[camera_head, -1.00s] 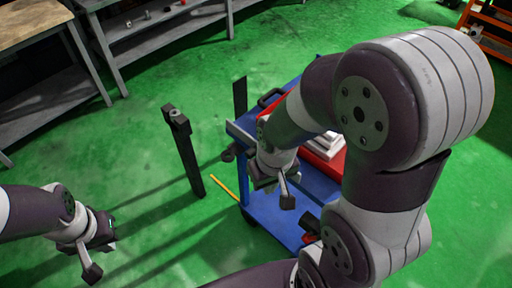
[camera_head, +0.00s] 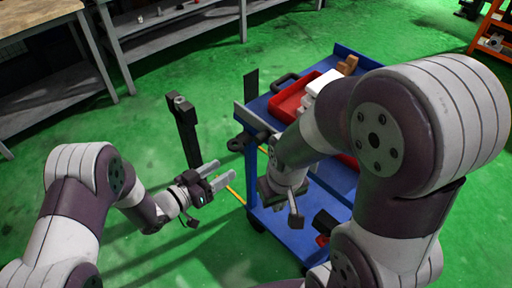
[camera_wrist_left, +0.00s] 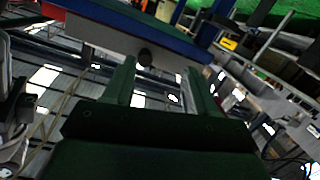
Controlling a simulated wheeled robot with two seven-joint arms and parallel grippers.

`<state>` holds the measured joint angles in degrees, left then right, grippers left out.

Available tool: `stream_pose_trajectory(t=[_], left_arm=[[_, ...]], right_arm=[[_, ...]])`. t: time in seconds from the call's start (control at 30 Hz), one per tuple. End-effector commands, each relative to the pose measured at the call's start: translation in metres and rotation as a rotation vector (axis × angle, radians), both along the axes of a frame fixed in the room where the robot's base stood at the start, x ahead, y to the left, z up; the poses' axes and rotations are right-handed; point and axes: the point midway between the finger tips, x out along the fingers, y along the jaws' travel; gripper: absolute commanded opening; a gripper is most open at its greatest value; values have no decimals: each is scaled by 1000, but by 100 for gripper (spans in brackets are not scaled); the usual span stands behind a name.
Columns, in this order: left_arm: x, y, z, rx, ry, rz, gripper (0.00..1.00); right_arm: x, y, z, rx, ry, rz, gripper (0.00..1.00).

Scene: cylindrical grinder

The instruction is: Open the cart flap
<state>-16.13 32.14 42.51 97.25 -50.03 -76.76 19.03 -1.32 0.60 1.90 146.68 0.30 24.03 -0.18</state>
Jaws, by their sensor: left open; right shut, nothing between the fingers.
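The blue cart (camera_head: 330,60) stands right of centre in the head view, partly hidden by my right arm. A grey strip-like panel (camera_head: 254,117) is at its left end; I cannot tell for sure that it is the flap. My left gripper (camera_head: 226,168) is open and empty, left of the cart and pointing toward it. In the left wrist view, its two fingers (camera_wrist_left: 162,78) are apart, with the cart's blue edge (camera_wrist_left: 140,22), a grey panel and a dark round knob (camera_wrist_left: 145,57) beyond. My right gripper (camera_head: 294,212) is shut and empty in front of the cart.
A red tray (camera_head: 290,98) and white blocks (camera_head: 322,82) are on the cart top. A dark post (camera_head: 184,130) stands on the green floor behind my left gripper. Grey benches (camera_head: 175,45) line the back. An orange rack (camera_head: 492,42) is at far right.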

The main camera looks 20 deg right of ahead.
Motion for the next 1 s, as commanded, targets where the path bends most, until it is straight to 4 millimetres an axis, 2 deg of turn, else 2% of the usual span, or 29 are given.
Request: stream_pose_trajectory(t=[0.03, 0.13, 0.27, 0.5, 0.6, 0.8, 1.0], left_arm=[[-2, -4, 15, -62, -19, -23, 56], [-5, -8, 30, -137, -25, -42, 56], [2, -27, 31, -147, -22, -43, 56], [26, -84, 31, -145, -22, -42, 56], [35, -103, 31, -145, -22, -40, 56], [44, -121, 31, -143, -21, -37, 56], [44, -122, 31, -143, -21, -36, 56]], right_arm=[[0, 0, 1, 0, 0, 0, 0], [0, 0, 1, 0, 0, 0, 0], [0, 0, 0, 0, 0, 0, 0], [0, 0, -3, 0, 0, 0, 0], [0, 0, -4, 0, 0, 0, 0], [0, 0, -5, 0, 0, 0, 0], [0, 0, -5, 0, 0, 0, 0]])
